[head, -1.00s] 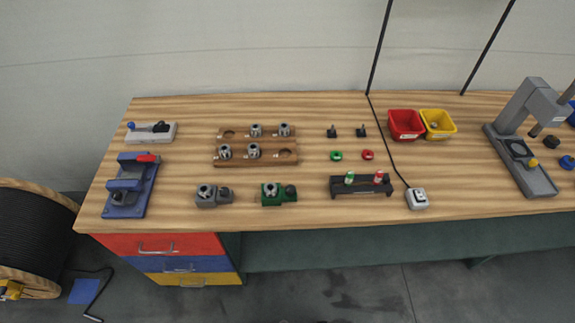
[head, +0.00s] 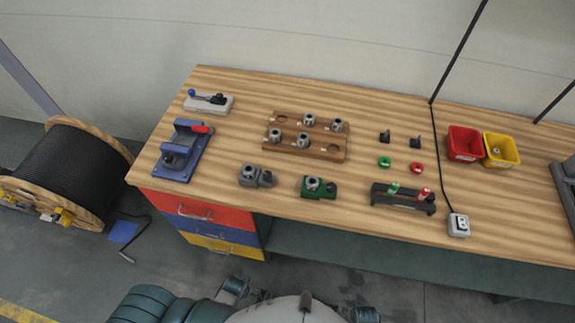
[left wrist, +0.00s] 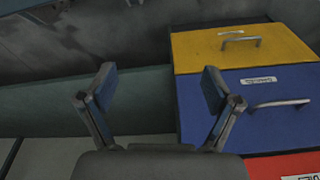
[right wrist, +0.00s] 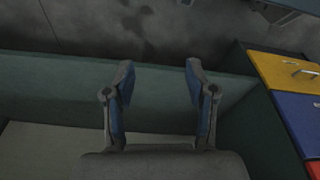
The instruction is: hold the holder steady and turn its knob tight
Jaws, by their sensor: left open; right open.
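Two small holders stand on the wooden bench in the head view, each with a metal collet-like piece and a round dark knob at its right. One is a grey holder (head: 256,176), the other a green holder (head: 319,188) to its right. I cannot tell how tight either knob is. My left gripper (left wrist: 158,85) is open and empty in the left wrist view, in front of the bench's drawers. My right gripper (right wrist: 160,80) is open and empty in the right wrist view, facing the dark green panel under the bench. Neither gripper touches a holder.
A wooden block (head: 318,152) with several metal pieces stands behind the holders. A blue vise-like fixture (head: 183,152) is left, a black rack (head: 402,199) right. Red (head: 465,143) and yellow (head: 501,150) bins are farther right. Drawers (head: 205,213) hang below the bench. A cable reel (head: 68,172) stands left.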

